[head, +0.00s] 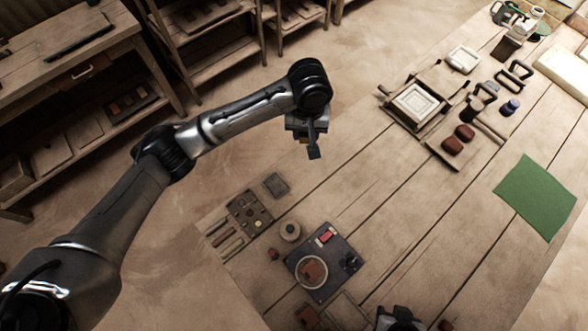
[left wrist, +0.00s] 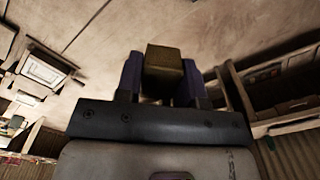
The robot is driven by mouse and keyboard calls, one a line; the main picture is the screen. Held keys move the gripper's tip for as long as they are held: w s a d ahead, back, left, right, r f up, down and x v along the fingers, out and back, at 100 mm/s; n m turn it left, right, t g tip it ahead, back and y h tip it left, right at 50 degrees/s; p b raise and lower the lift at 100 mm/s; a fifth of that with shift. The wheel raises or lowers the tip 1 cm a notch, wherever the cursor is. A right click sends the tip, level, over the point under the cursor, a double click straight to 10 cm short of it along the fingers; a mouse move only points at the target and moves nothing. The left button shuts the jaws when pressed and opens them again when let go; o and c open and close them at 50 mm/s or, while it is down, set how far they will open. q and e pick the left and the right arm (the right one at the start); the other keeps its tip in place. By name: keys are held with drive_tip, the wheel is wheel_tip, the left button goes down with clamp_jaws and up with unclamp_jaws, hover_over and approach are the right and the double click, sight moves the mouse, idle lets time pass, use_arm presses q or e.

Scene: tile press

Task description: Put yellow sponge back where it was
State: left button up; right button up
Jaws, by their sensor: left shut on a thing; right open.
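The yellow sponge, a dull yellow-brown block (left wrist: 163,62), is between the two fingers of my left gripper (left wrist: 160,80) in the left wrist view. In the head view my left gripper (head: 311,148) is shut on it in the air, out past the table's far left edge, over the floor. The sponge is mostly hidden there by the gripper. My right gripper (head: 401,320) shows only in part at the bottom edge of the head view, low over the table's near part. It is open, and its fingers are hard to make out.
The wooden table (head: 400,215) holds a dark board (head: 345,262) with a round press, and a small parts tray (head: 249,212). A framed tile tray (head: 416,103), dark red lumps (head: 458,139) and a green mat (head: 536,197) lie farther right. The table's middle is clear. Shelves (head: 205,40) stand behind.

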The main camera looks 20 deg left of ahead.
use_arm(q)
drive_tip(key=d+f+n+b, duration=0.1)
drive_tip(key=d+f+n, duration=0.15)
drive_tip(key=f, duration=0.75)
drive_tip(key=n+b, duration=0.2)
drive_tip(key=b, duration=0.3)
hover_over(295, 172)
wheel_tip(295, 172, down, 16)
drive_tip(key=shift+a+f, duration=0.15)
drive_tip(key=shift+f, duration=0.1)
wheel_tip(295, 172, down, 3)
drive_tip(key=shift+f+b, duration=0.15)
drive_tip(key=shift+b, duration=0.75)
drive_tip(key=shift+f, duration=0.3)
use_arm(e)
wheel_tip(295, 172, down, 9)
drive_tip(key=shift+s+a, duration=0.2)
drive_tip(key=shift+s, duration=0.15)
use_arm(q)
drive_tip(key=shift+f, duration=0.2)
drive_tip(key=o, duration=0.8)
drive_tip(key=shift+o, duration=0.2)
use_arm(e)
drive_tip(key=shift+d, duration=0.15)
